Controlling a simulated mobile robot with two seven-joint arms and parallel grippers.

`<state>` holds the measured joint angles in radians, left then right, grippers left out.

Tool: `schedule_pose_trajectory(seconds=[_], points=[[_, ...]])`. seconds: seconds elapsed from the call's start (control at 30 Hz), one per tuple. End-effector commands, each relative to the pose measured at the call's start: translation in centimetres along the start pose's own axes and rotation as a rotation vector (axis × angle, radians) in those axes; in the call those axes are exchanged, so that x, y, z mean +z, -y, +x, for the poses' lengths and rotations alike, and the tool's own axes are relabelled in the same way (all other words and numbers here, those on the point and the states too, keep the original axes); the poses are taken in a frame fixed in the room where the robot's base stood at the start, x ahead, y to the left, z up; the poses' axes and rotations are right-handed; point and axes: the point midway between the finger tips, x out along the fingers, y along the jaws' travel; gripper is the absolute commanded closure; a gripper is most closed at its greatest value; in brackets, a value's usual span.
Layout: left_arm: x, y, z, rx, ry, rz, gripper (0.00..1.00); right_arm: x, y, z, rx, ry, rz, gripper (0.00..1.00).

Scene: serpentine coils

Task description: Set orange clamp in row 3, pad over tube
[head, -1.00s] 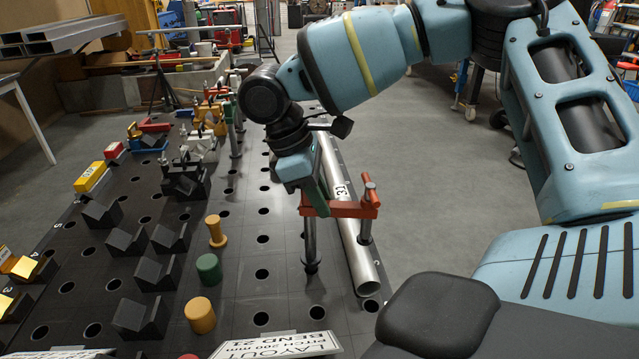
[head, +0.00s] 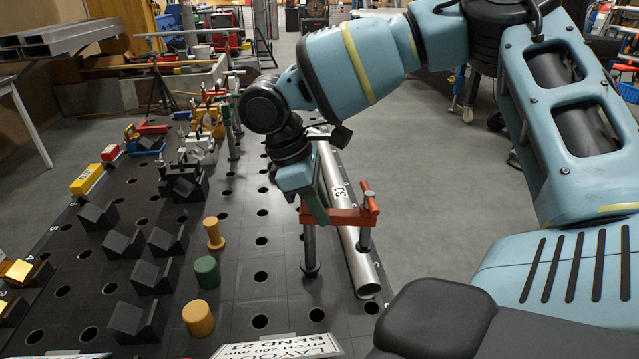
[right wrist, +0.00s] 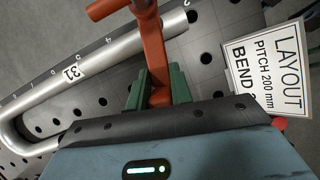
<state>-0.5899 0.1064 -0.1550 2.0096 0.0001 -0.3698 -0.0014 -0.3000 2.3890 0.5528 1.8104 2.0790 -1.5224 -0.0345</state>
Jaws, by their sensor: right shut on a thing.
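An orange-red clamp (head: 340,215) with a steel post is held by my right gripper (head: 316,205), whose fingers are shut on its arm. The clamp's post stands down onto the table near a hole, and its screw end hangs over the steel tube (head: 357,258) marked 31. In the right wrist view the green fingers (right wrist: 158,92) close around the clamp (right wrist: 154,55), with the tube (right wrist: 110,58) just beyond. I cannot tell whether the pad touches the tube or whether the post sits in a hole. My left gripper is not in view.
The black perforated table (head: 235,285) carries black V-blocks (head: 140,318) on the left. An orange peg (head: 198,318), a green peg (head: 207,271) and a tan spool (head: 214,232) stand near the middle. A layout sign (head: 285,346) lies at the front edge. More clamps (head: 212,118) stand at the back.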

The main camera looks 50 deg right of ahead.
Motion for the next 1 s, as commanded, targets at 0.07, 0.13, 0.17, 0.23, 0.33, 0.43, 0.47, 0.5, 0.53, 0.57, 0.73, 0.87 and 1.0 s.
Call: schedule_pose_trajectory(seconds=[0.07, 0.13, 0.17, 0.23, 0.33, 0.43, 0.47, 0.5, 0.53, 0.57, 0.73, 0.87, 1.0], points=[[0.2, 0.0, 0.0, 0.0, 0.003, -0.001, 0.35, -0.1, 0.0, 0.1, 0.001, 0.0, 0.0, 1.0], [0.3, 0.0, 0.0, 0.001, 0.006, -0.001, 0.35, -0.1, 0.0, 0.3, 0.001, 0.0, 0.0, 1.0], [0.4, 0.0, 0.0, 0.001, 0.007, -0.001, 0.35, -0.2, 0.0, 0.3, 0.001, 0.001, 0.0, 1.0], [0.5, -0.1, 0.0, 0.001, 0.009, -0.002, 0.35, -0.2, 0.0, 0.5, 0.001, 0.001, 0.0, 1.0], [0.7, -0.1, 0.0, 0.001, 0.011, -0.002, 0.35, -0.3, 0.0, 0.7, 0.001, 0.001, 0.0, 1.0], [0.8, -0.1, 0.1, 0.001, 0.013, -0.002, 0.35, -0.4, 0.0, 0.9, 0.0, 0.0, 0.0, 1.0], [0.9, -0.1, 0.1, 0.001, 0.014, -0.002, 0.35, -0.5, 0.0, 1.0, 0.0, 0.0, 0.0, 1.0], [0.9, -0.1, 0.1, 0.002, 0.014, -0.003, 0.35, -0.5, 0.0, 1.1, 0.0, 0.0, 0.0, 1.0], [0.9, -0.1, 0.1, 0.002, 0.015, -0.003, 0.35, -0.5, 0.0, 1.2, 0.0, 0.0, 0.0, 1.0], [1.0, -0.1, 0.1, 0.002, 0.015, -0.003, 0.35, -0.5, 0.0, 1.2, 0.0, 0.0, 0.0, 1.0], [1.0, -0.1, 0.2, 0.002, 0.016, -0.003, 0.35, -0.6, 0.0, 1.4, 0.0, 0.0, 0.0, 1.0], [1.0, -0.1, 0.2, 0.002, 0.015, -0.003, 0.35, -0.6, 0.0, 1.4, 0.0, -0.001, 0.0, 1.0], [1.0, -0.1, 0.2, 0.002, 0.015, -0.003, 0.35, -0.7, 0.0, 1.5, 0.0, -0.001, 0.0, 0.64]])
